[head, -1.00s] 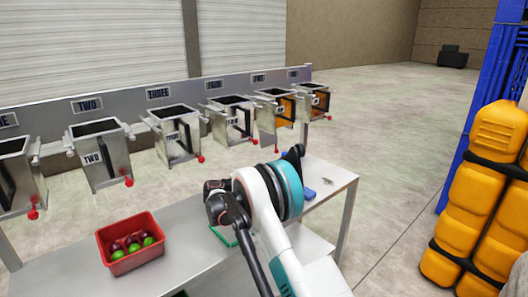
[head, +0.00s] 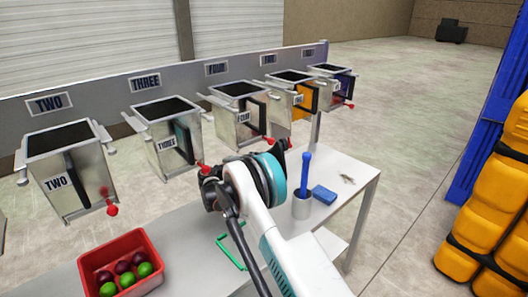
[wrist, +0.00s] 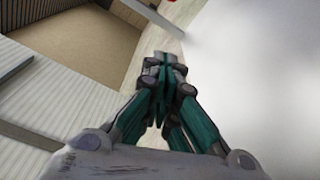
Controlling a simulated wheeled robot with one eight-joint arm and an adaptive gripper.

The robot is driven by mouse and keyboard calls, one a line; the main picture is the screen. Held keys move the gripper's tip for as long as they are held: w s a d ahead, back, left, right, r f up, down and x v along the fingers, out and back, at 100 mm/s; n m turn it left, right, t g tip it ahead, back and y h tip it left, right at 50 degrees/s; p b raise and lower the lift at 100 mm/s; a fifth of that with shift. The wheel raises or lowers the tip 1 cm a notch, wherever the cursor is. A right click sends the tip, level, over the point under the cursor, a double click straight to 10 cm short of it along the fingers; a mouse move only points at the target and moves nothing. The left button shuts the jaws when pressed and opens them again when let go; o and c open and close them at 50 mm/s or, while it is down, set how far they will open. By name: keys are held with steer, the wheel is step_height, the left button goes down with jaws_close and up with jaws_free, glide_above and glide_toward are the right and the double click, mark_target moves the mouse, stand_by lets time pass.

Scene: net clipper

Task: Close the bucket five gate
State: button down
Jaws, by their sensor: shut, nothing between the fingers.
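The bucket five (head: 292,78) is a grey metal hopper near the right end of the rack, with an orange panel (head: 306,98) on its side. A grey plate (head: 279,118), apparently its gate, hangs out at its lower left; its exact angle is hard to tell. My arm (head: 262,190) rises in front of the buckets in the head view, and its gripper is not distinguishable there. In the wrist view my gripper (wrist: 164,85) is shut and empty, its teal-and-dark fingers together. No bucket is recognisable in the wrist view.
Bucket four (head: 240,108), bucket three (head: 160,140) and bucket two (head: 62,165) stand to the left, bucket six (head: 335,75) to the right.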

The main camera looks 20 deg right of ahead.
steer(key=d+r+b, duration=0.1)
steer(key=d+b, duration=0.3)
steer(key=d, duration=0.6)
steer(key=shift+w+d, duration=0.4)
steer(key=shift+w, duration=0.05)
